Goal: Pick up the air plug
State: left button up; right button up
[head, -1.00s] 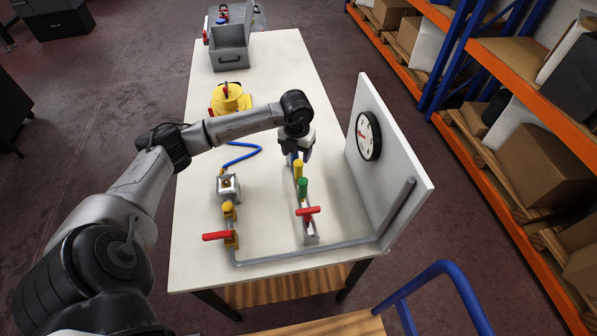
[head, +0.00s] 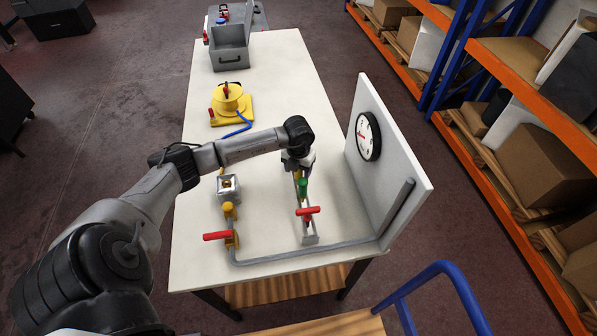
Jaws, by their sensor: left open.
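On the right pipe line of the table, a green upright plug (head: 303,187) stands behind a red-handled valve (head: 308,211). A yellow upright piece just behind it is now mostly hidden by my left gripper (head: 297,171). My left gripper is open and points down over these pieces, its fingers close to the yellow piece; whether they touch it cannot be told. A blue hose (head: 238,131) runs from the yellow round unit (head: 230,100) and passes behind my left arm. Which piece is the air plug is not clear. My right gripper is not in view.
A white upright panel with a round gauge (head: 368,136) stands close to the right of my gripper. A second red-handled valve (head: 217,236) and a small metal box (head: 228,188) are at left.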

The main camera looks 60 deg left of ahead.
pick_arm(q)
jog(key=shift+c, duration=0.3)
jog(key=c, duration=0.9)
jog(key=shift+c, duration=0.3)
jog(key=shift+r, duration=0.15)
